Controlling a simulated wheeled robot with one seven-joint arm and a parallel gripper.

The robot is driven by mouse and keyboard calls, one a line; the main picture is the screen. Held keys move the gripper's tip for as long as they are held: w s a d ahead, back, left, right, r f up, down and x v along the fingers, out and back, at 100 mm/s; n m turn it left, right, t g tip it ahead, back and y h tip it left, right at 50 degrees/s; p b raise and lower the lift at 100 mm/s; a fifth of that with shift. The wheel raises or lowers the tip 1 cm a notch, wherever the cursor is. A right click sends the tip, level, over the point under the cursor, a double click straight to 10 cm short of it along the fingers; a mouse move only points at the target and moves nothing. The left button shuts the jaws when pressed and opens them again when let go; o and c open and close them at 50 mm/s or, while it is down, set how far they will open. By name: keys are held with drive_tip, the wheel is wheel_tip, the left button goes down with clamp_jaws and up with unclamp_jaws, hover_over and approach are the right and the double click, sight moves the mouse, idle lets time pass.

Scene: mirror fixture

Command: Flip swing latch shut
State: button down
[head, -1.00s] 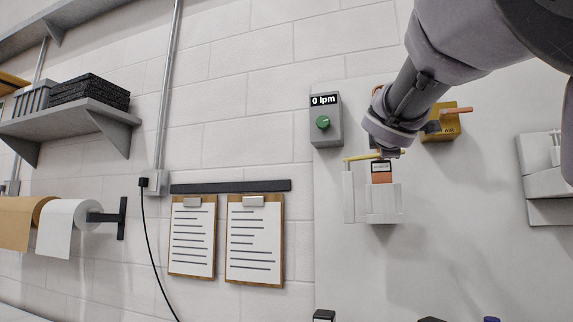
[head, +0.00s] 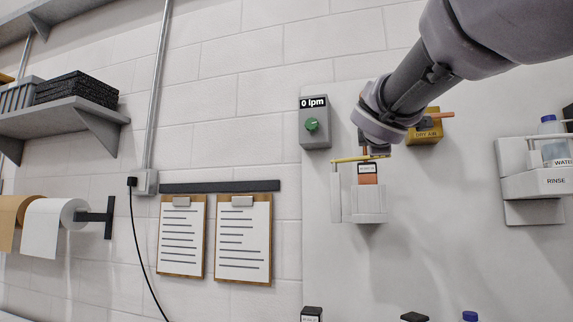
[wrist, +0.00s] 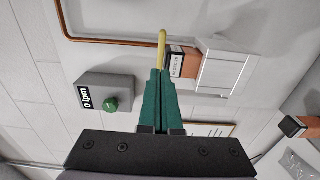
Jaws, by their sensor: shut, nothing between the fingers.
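The yellow latch bar (head: 347,159) lies roughly level across the top of a white wall fixture (head: 370,205). A block with a dark labelled top and orange body (head: 367,178) sits in the fixture. In the head view my wrist hides most of the fingers.
A grey box reading 0 lpm with a green knob (head: 312,125) is left of the fixture. A yellow DRY AIR box (head: 426,128) is behind my wrist to the right. A RINSE shelf (head: 540,184) with a bottle is farther right. Two clipboards (head: 243,240) hang at left.

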drive_tip(key=s, duration=0.7)
drive_tip(key=shift+s+d, duration=0.4)
drive_tip(key=shift+d, duration=0.05)
